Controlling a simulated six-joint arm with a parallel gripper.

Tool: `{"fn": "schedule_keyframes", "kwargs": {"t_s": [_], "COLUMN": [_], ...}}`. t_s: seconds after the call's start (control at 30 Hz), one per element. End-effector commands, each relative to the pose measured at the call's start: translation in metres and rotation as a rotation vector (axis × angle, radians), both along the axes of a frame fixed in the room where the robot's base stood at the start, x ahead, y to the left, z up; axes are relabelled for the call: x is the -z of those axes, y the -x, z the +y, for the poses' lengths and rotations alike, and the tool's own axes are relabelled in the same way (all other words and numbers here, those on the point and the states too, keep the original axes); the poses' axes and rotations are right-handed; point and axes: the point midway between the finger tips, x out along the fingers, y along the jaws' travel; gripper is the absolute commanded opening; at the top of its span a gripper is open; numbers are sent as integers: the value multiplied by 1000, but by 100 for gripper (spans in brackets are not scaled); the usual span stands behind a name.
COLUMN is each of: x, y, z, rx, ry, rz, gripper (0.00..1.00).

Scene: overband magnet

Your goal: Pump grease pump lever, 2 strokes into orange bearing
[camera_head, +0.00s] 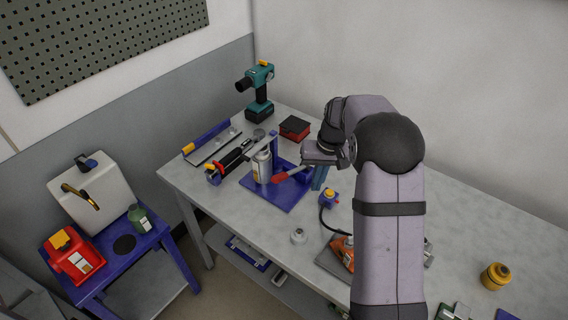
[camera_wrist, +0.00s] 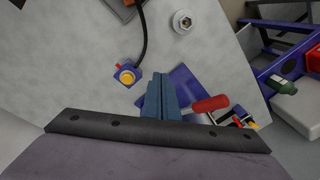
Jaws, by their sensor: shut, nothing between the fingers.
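The grease pump (camera_head: 262,166) is a pale cylinder standing on a blue base plate (camera_head: 270,198) on the workbench. My gripper (camera_head: 318,182) has blue fingers, shut and empty, just right of the pump. It fills the lower middle of the wrist view (camera_wrist: 160,98). The orange bearing (camera_head: 343,250) sits on a grey plate, partly behind my arm.
A blue block with a yellow knob (camera_head: 329,197) has a black hose leading toward the bearing. A white nut-like part (camera_head: 298,236) lies at the front edge. A teal drill (camera_head: 258,92) and a dark red box (camera_head: 294,128) stand behind. A yellow container (camera_head: 495,276) stands right.

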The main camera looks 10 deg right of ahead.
Motion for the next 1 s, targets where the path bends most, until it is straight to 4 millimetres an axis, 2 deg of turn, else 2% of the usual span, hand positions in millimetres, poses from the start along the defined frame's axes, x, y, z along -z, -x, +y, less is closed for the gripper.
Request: {"fn": "schedule_keyframes", "kwargs": {"t_s": [0.03, 0.1, 0.17, 0.3, 0.4, 0.5, 0.6, 0.8, 1.0], "x": [-10, -24, -39, -85, -123, -155, -163, -160, -160], "y": [-16, -35, -49, -78, -90, -92, -79, -56, -53], "z": [0, 2, 4, 12, 19, 28, 37, 44, 44], "rx": [-20, -59, -99, -215, -323, -461, -596, -793, -875], "ry": [-8, -19, -28, -47, -57, -70, -95, -130, -126], "rz": [-24, -57, -87, -168, -227, -266, -252, -210, -218], "gripper": [0, 0, 0, 0, 0, 0, 0, 0, 0]}}
